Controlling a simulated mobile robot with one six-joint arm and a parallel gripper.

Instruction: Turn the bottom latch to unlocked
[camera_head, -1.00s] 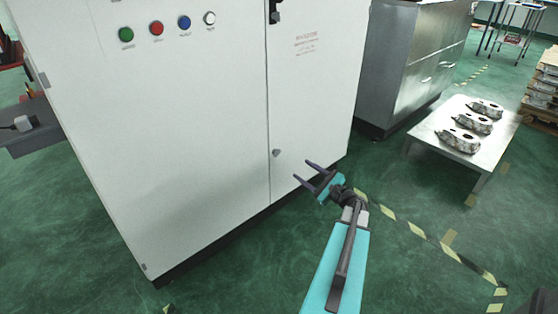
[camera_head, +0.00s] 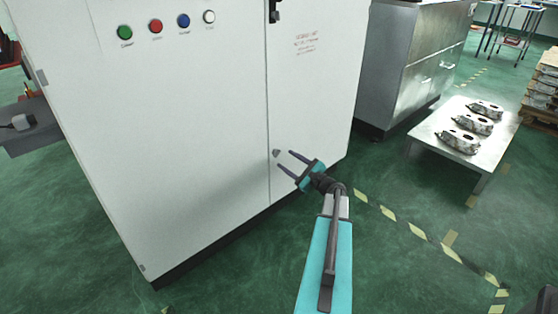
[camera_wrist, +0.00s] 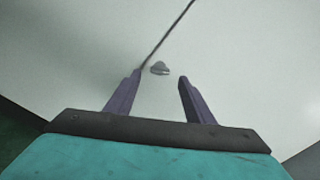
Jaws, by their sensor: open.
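The bottom latch (camera_head: 277,153) is a small grey knob low on the white cabinet (camera_head: 190,110), just right of the seam between its doors. In the wrist view the latch (camera_wrist: 159,68) shows ahead of my gripper, between the lines of the two fingers and a little beyond their tips. My gripper (camera_head: 284,161) is open and empty, its fingers pointing at the cabinet front close to the latch. My gripper (camera_wrist: 158,76) also shows in the wrist view with both dark fingers spread. I cannot tell the exact gap to the latch.
A black upper handle (camera_head: 274,12) sits higher on the same seam. Coloured buttons (camera_head: 155,26) are at the upper left. A low table (camera_head: 430,130) with several castings stands at right, beside a metal cabinet (camera_head: 415,60). Green floor in front is clear.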

